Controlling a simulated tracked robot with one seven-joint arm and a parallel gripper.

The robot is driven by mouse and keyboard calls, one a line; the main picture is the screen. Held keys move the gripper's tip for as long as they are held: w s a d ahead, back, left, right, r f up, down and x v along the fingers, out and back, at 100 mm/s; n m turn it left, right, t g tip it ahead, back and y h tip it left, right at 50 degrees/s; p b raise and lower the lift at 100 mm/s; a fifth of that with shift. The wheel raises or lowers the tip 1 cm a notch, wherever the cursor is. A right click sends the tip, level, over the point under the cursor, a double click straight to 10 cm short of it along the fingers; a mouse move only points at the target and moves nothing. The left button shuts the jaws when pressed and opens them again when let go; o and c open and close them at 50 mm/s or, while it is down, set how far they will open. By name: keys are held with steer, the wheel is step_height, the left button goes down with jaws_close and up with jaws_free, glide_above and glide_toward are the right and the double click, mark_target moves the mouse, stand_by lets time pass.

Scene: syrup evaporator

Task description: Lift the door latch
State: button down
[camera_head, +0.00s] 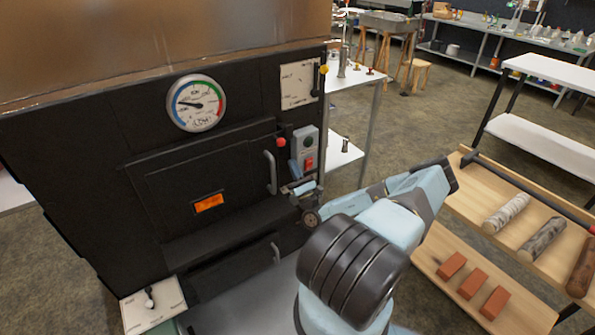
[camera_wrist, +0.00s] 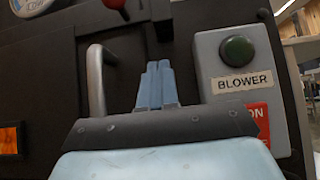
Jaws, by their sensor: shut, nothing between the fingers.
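The black firebox door (camera_head: 205,185) is closed on the front of the evaporator. The latch's red knob (camera_head: 281,142) is at the door's upper right; it also shows at the top edge of the wrist view (camera_wrist: 113,4). A grey vertical handle (camera_head: 270,172) is below it, and shows left of my fingers in the wrist view (camera_wrist: 96,80). My gripper (camera_head: 304,188) is shut and empty in front of the door's right side. In the wrist view its blue fingertips (camera_wrist: 158,66) point up, between the handle and the blower box, below the knob. I cannot tell whether they touch anything.
The grey blower box (camera_head: 305,150) is just right of my gripper; it is close in the wrist view (camera_wrist: 240,80). A round gauge (camera_head: 196,103) is above the door. A lower door handle (camera_head: 276,253) sticks out below. A wooden rack (camera_head: 500,215) with logs and bricks stands right.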

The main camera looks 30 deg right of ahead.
steer(key=w+r, duration=0.4)
steer(key=r, duration=0.4)
steer(key=shift+a, duration=0.1)
steer(key=shift+r+n, duration=0.2)
steer(key=shift+n, duration=0.1)
